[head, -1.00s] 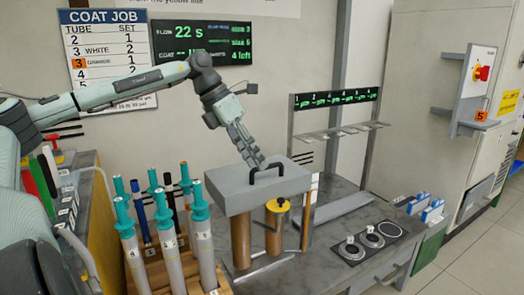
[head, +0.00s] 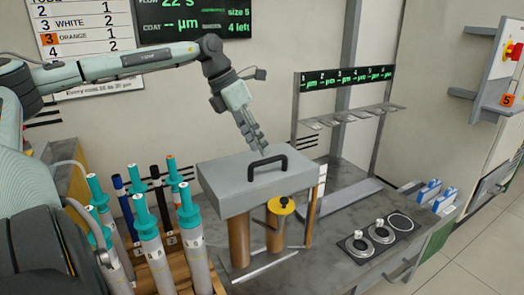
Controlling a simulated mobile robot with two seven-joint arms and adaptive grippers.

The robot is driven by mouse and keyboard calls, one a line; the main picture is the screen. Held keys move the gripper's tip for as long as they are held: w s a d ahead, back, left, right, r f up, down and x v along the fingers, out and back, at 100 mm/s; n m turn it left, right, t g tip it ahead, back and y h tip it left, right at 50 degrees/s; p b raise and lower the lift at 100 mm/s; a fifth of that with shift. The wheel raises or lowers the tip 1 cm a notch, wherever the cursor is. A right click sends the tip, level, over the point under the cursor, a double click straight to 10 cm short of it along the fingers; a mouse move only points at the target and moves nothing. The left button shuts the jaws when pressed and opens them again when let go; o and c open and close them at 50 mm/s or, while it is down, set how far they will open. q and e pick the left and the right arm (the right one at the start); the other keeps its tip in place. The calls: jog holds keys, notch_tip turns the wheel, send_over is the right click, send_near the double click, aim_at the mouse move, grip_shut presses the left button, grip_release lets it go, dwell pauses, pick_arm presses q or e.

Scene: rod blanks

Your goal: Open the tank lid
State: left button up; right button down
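A black handle (head: 268,163) stands on top of the lid. The lid appears to sit flat and closed on the tank. My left gripper (head: 261,148) points down just above and behind the handle, close to it. Its fingers look near each other, and I cannot tell whether they touch the handle or how far apart they are. My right gripper is not in view.
A rack of teal-capped tubes (head: 148,235) stands left of the tank. A rack with green displays (head: 345,78) stands behind right. Round black-framed dials (head: 380,238) lie on the bench at right.

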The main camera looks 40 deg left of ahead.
aim_at(257, 166)
pick_arm(q)
jog(key=shift+x, duration=1.6)
grip_shut()
